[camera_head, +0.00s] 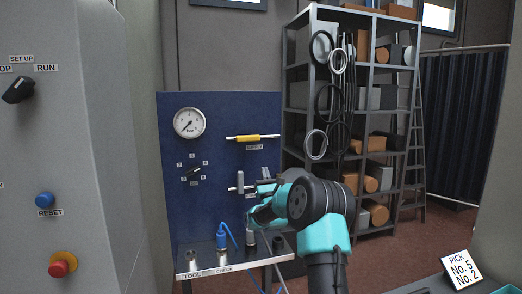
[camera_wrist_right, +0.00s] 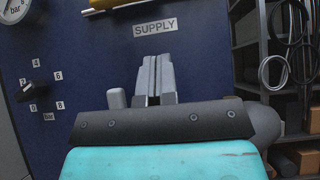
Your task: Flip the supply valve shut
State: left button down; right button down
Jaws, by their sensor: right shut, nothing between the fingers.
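The supply valve has a yellow handle (camera_head: 252,138) lying level across a pipe on the blue panel, with the SUPPLY label below it. In the right wrist view the yellow handle (camera_wrist_right: 108,3) is cut by the top edge, above the SUPPLY label (camera_wrist_right: 155,28). My right gripper (camera_head: 266,178) is in front of the panel, below the supply valve and apart from it. Its fingers (camera_wrist_right: 156,75) are together and empty, pointing towards the panel under the label. My left gripper is not in view.
A grey upright handle (camera_head: 240,182) stands close left of my right gripper, its label partly hidden. A gauge (camera_head: 189,122) and a black selector knob (camera_head: 193,174) are on the panel's left. A blue hose tool (camera_head: 223,234) stands on the shelf below.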

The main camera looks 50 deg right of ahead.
aim_at(248, 138)
jog(key=w+d+r, duration=0.2)
jog(key=w+r, duration=0.2)
jog(key=r, duration=0.5)
jog(key=shift+d, duration=0.3)
jog(key=shift+w, duration=0.1)
